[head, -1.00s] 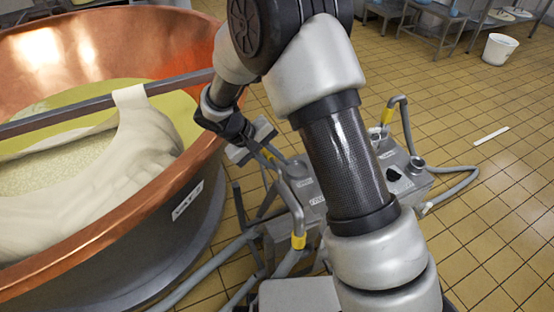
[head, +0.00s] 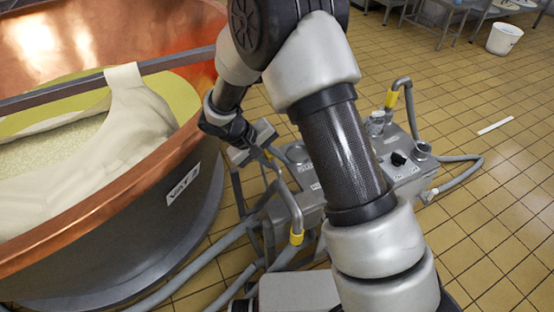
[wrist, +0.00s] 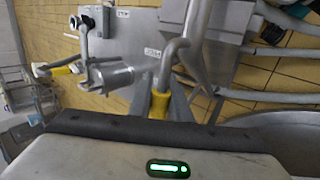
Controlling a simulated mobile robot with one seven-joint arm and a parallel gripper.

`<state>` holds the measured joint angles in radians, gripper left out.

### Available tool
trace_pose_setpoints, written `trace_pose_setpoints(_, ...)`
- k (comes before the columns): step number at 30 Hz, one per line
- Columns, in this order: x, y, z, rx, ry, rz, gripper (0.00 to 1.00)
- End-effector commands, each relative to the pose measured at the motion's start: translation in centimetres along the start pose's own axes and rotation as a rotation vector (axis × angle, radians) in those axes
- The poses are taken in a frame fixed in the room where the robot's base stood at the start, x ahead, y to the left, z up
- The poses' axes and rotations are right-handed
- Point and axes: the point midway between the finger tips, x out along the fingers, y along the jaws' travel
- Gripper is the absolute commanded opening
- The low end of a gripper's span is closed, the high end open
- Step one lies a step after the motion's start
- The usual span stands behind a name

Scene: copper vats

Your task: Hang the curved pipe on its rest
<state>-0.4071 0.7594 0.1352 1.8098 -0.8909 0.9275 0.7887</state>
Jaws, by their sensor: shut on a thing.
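The curved pipe (head: 287,193) is a grey bent tube with a yellow band near its lower end. Its upper end runs to my gripper (head: 254,148), which is shut on it beside the copper vat's rim. In the wrist view the curved pipe (wrist: 167,67) bends down to its yellow band (wrist: 160,105). A grey block (head: 265,131) shows close behind the gripper. I cannot tell which part is the rest.
A copper vat (head: 150,180) with cloth and curd fills the left. Tiled floor (head: 480,190) is open at right; a white bucket (head: 503,39) stands far back.

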Motion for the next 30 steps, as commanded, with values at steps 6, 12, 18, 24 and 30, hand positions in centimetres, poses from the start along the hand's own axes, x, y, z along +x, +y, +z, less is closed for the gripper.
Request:
trace_pose_setpoints(6,1.5,-1.0,-0.3,0.003,0.009,0.002,0.0)
trace_pose_setpoints(12,2.4,-1.5,-0.4,0.007,0.012,0.003,0.0)
trace_pose_setpoints(18,2.9,-1.9,-0.5,0.009,0.017,0.002,0.0)
trace_pose_setpoints(24,3.0,-1.9,-0.6,0.01,0.017,0.002,0.0)
trace_pose_setpoints(30,3.0,-1.9,-0.5,0.009,0.017,0.002,0.0)
